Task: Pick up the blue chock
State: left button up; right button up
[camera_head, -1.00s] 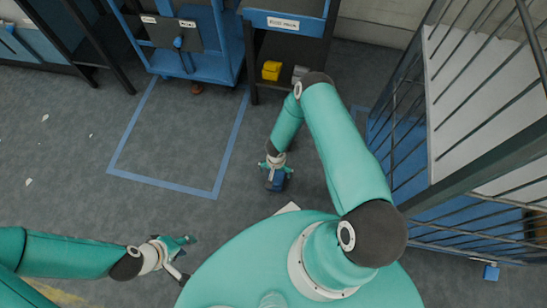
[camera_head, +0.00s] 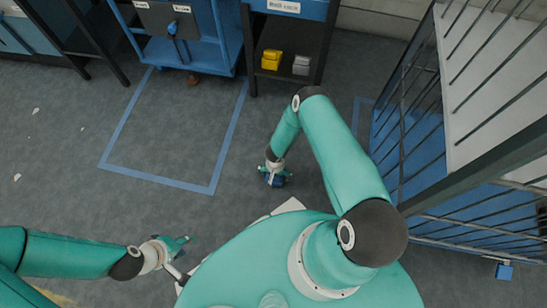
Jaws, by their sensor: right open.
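The blue chock (camera_head: 277,182) is on the grey floor left of the cage, small in the head view and partly covered by my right gripper. My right gripper (camera_head: 274,174) points down over the chock, its jaws open with a finger on each side. I cannot tell whether the fingers touch it. My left gripper (camera_head: 182,258) is open and empty at lower left, away from the chock.
A shelf at the top holds a yellow chock (camera_head: 271,60) and a grey chock (camera_head: 302,64). A blue cart (camera_head: 185,55) stands beside it. The taped floor square (camera_head: 170,135) is empty.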

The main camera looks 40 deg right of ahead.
jog(key=c, duration=1.5)
jog(key=shift+r, duration=0.1)
jog(key=shift+c, duration=0.2)
jog(key=shift+r, duration=0.1)
